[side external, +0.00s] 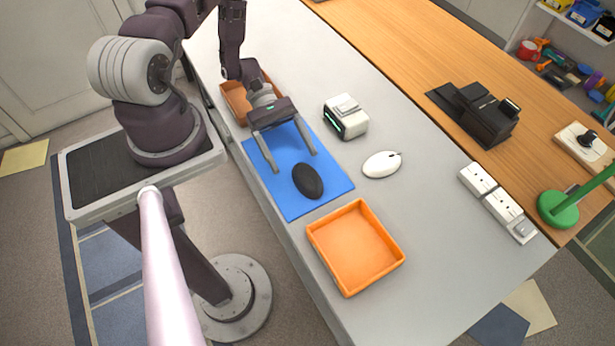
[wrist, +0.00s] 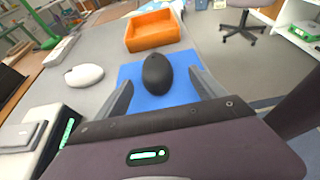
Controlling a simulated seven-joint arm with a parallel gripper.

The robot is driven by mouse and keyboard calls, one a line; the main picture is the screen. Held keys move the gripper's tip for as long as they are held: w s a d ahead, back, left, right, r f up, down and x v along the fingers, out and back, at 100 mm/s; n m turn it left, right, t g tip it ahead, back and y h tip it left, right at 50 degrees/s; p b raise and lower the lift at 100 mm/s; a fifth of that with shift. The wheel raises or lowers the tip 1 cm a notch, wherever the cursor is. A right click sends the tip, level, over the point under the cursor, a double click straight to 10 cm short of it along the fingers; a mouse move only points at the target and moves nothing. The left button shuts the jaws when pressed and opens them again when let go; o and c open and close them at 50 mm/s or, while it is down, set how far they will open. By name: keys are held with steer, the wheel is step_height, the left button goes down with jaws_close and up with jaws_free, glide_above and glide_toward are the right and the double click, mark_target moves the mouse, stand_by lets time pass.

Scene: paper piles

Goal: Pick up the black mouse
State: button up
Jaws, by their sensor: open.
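The black mouse (side external: 308,181) lies on a blue mat (side external: 326,189) on the grey table. It also shows in the wrist view (wrist: 157,74), where it appears between the two fingers and beyond their tips. My gripper (side external: 295,162) is open and empty. It is over the mat, with its fingers spread and pointing toward the mouse. A gap shows between the fingertips and the mouse in the side view; the exact height above the mat is hard to tell.
An orange tray (side external: 314,239) stands just beyond the mat, and a brown tray (side external: 233,101) sits behind my gripper. A white mouse (side external: 382,164) and a white-and-black device (side external: 345,117) are right of the mat. A power strip (side external: 497,201) lies farther right. Grey table between is clear.

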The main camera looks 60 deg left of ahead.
mark_target(302, 166)
steer(key=x, duration=0.5)
steer(key=shift+w+d+r, duration=0.15)
steer(key=shift+w+d, duration=0.1)
steer(key=shift+w, duration=0.1)
steer(key=c, duration=1.7)
